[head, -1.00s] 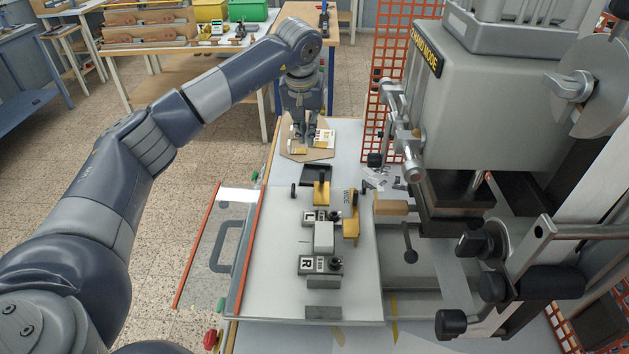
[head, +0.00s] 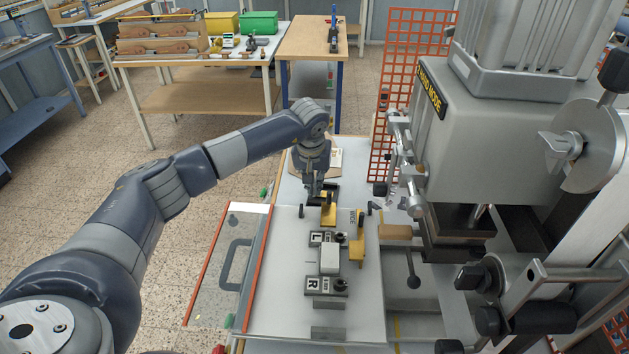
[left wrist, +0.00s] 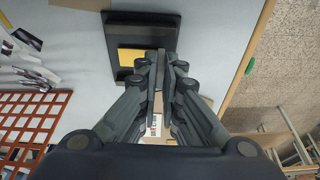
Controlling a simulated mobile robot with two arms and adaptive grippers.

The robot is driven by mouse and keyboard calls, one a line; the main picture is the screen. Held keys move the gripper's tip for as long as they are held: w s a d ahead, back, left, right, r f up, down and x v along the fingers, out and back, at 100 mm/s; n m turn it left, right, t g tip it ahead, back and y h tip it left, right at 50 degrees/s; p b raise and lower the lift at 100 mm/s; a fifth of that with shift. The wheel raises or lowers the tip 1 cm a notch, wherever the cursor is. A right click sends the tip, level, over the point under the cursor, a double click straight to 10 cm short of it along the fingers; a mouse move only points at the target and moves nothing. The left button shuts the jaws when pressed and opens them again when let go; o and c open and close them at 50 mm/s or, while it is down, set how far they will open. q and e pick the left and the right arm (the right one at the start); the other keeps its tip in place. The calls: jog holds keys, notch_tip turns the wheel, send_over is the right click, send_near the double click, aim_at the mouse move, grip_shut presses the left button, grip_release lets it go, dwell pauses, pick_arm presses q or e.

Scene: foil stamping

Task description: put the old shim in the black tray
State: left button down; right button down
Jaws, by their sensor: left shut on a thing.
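My left gripper (head: 312,190) points down over the black tray (head: 333,187), which lies behind a yellow block with a black knob. In the left wrist view the closed fingers (left wrist: 162,62) reach over the near part of the tray (left wrist: 145,25). A flat yellow piece, which looks like the old shim (left wrist: 130,57), sticks out beside the fingertips and shows against the tray's dark floor. The fingers are shut on it. Whether it touches the tray floor I cannot tell. The fingers hide part of the tray. My right gripper is not in view.
The yellow block (head: 328,212) stands close in front of the tray. Fixtures marked L (head: 318,238) and R (head: 318,284) and a yellow wedge tool (head: 357,240) lie nearer. The press (head: 430,150) stands on the right. A board with a white card (head: 336,157) lies behind.

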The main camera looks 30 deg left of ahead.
pick_arm(q)
jog(key=c, duration=2.2)
grip_release()
jog(key=shift+f, duration=0.15)
jog(key=o, duration=0.4)
jog(key=shift+r, duration=0.3)
jog(key=b+v, duration=0.4)
jog(key=v, duration=0.7)
jog(key=shift+s+r, duration=0.15)
jog(key=shift+r, duration=0.25)
